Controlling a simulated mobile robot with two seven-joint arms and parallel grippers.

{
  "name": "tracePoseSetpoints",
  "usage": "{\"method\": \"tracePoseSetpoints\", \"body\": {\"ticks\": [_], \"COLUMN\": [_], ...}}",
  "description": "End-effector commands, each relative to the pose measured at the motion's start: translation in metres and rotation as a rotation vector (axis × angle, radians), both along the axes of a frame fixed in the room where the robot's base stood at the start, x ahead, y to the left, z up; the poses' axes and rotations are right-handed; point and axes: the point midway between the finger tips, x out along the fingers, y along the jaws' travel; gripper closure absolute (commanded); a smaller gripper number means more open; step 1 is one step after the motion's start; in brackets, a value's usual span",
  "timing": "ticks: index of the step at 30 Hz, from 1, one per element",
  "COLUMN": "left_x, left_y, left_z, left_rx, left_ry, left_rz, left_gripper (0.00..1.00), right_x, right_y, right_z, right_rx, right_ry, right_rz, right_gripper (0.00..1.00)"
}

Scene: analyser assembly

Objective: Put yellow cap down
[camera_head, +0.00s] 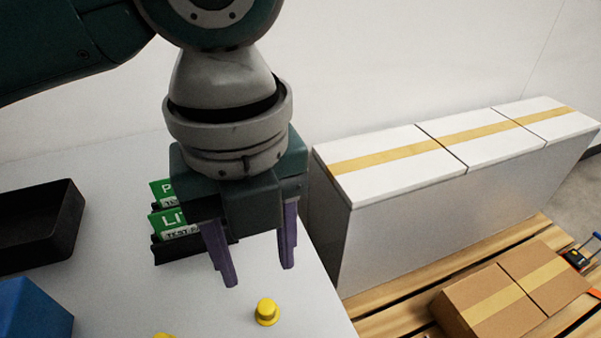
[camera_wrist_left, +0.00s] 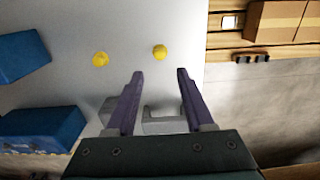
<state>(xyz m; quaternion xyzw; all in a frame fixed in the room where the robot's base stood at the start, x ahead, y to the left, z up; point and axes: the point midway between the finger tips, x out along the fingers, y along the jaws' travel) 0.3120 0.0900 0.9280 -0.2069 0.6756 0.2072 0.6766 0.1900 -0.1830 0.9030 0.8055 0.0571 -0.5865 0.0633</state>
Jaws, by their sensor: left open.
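A small yellow cap (camera_head: 267,312) stands on the white table near its right edge, brim down. It also shows in the left wrist view (camera_wrist_left: 160,52), just beyond the fingertips. A second yellow piece (camera_head: 164,336) is cut off by the bottom edge of the head view; the left wrist view shows it whole (camera_wrist_left: 100,58), left of the first. My left gripper (camera_head: 259,276) points down with its purple fingers spread, and also shows in the left wrist view (camera_wrist_left: 160,72). Nothing is between its fingers. It is apart from the cap. My right gripper is out of view.
Green-labelled boxes (camera_head: 165,221) stand behind the left gripper. A black tray (camera_head: 70,228) and a blue bin (camera_head: 35,312) are at the left. Right of the table are white cartons (camera_head: 390,165) and brown cartons (camera_head: 500,300) on wooden pallets.

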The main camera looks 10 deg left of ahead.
Motion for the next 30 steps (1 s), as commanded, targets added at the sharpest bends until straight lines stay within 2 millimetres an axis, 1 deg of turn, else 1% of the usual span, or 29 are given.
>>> {"method": "tracePoseSetpoints", "body": {"ticks": [1,3,7,10,12,14,16,17,18,20,22,23,24,26,27,29,30], "left_x": [0.001,0.0,0.0,0.0,-0.003,-0.01,-0.02,-0.025,-0.032,-0.041,-0.05,-0.053,-0.057,-0.065,-0.07,-0.08,-0.087], "left_y": [0.0,0.0,0.0,0.0,-0.004,-0.012,-0.027,-0.034,-0.043,-0.052,-0.053,-0.05,-0.044,-0.027,-0.013,0.012,0.027], "left_z": [0.011,0.02,0.028,0.029,0.027,0.023,0.017,0.015,0.012,0.009,0.007,0.005,0.003,-0.002,-0.005,-0.01,-0.013], "left_rx": [-0.001,-0.002,0.0,-0.001,-0.017,-0.05,-0.118,-0.154,-0.208,-0.29,-0.37,-0.396,-0.426,-0.449,-0.456,-0.451,-0.443], "left_ry": [-0.003,-0.001,0.0,0.0,0.0,0.0,-0.003,-0.001,0.001,0.009,0.025,0.032,0.039,0.045,0.041,0.021,0.004], "left_rz": [0.0,-0.001,0.0,0.002,0.022,0.071,0.181,0.25,0.36,0.563,0.837,0.96,1.13,1.385,1.548,1.774,1.906], "left_gripper": [0.47,0.47,0.47,0.47,0.47,0.47,0.47,0.47,0.47,0.47,0.47,0.47,0.47,0.47,0.47,0.47,0.47], "right_x": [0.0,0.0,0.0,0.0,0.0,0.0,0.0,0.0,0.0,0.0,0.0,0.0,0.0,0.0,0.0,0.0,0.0], "right_y": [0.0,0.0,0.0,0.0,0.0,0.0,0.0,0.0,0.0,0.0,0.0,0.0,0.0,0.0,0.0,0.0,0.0], "right_z": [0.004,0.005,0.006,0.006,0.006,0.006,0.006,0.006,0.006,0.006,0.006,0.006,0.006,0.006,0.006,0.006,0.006], "right_rx": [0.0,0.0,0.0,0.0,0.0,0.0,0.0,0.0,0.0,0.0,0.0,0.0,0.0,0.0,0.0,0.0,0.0], "right_ry": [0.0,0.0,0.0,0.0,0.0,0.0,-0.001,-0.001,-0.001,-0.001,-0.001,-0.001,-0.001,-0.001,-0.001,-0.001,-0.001], "right_rz": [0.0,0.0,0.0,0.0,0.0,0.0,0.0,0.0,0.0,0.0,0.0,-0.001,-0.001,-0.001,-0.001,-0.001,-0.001], "right_gripper": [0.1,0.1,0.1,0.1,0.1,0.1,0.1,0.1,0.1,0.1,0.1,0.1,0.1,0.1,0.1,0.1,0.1]}}
